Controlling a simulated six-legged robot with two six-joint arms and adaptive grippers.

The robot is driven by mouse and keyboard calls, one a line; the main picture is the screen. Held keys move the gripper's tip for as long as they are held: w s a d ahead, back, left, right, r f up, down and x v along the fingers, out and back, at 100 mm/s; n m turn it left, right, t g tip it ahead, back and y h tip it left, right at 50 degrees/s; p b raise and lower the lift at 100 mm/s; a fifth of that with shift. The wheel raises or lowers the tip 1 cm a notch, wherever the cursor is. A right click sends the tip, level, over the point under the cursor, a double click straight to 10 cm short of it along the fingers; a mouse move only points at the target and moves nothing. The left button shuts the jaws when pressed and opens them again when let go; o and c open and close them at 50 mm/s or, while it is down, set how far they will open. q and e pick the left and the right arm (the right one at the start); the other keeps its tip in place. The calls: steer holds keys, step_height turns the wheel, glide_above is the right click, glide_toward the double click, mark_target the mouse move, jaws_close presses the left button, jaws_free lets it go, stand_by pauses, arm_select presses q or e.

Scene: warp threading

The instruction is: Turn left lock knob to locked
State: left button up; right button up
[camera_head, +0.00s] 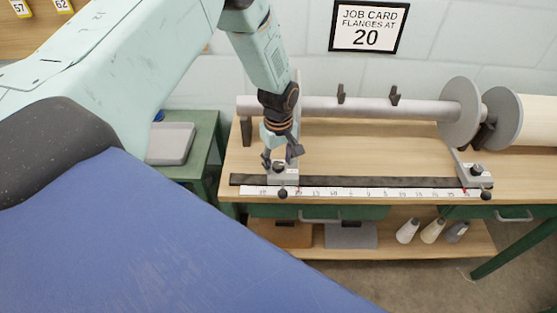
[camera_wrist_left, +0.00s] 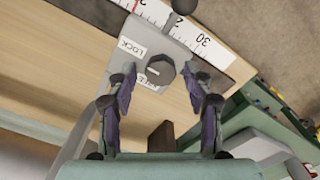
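The left lock knob (camera_wrist_left: 160,70) is a dark round knob with a pale mark, on a grey carriage plate. A LOCK label (camera_wrist_left: 132,47) is beside it, and a second label (camera_wrist_left: 148,87) is partly hidden by a finger. Whether the mark points at either label is hard to tell. My left gripper (camera_wrist_left: 163,84) is open, its purple-grey fingers spread either side of the knob with visible gaps. In the head view my left gripper (camera_head: 282,156) is low over the left carriage (camera_head: 287,179). My right gripper is not in view.
A white scale (camera_head: 360,193) and dark rail run along the bench front to the right carriage (camera_head: 479,183). A grey beam (camera_head: 375,109) with a flange disc (camera_head: 459,113) lies behind. A job card (camera_head: 368,27) reads "FLANGES AT 20". A grey tray (camera_head: 171,143) is at left.

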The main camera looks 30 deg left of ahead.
mark_target(278, 165)
arm_select(q)
steer(key=shift+r, duration=0.1)
step_height(278, 165, up, 12)
stand_by(0.6)
stand_by(0.4)
steer(key=s+d+f+m, duration=0.45)
steer(key=s+f, duration=0.35)
steer(key=f, duration=0.2)
steer(key=s+d+f+m, duration=0.2)
steer(key=s+f+m, duration=0.15)
steer(key=s, duration=0.85)
steer(key=s+d+f+m, duration=0.2)
steer(key=s+f+m, duration=0.15)
steer(key=s, duration=0.85)
step_height(278, 165, down, 13)
steer(key=b, duration=1.3)
steer(key=shift+a+m+b, duration=0.2)
steer(key=shift+m+b, duration=0.2)
steer(key=shift+m, duration=0.05)
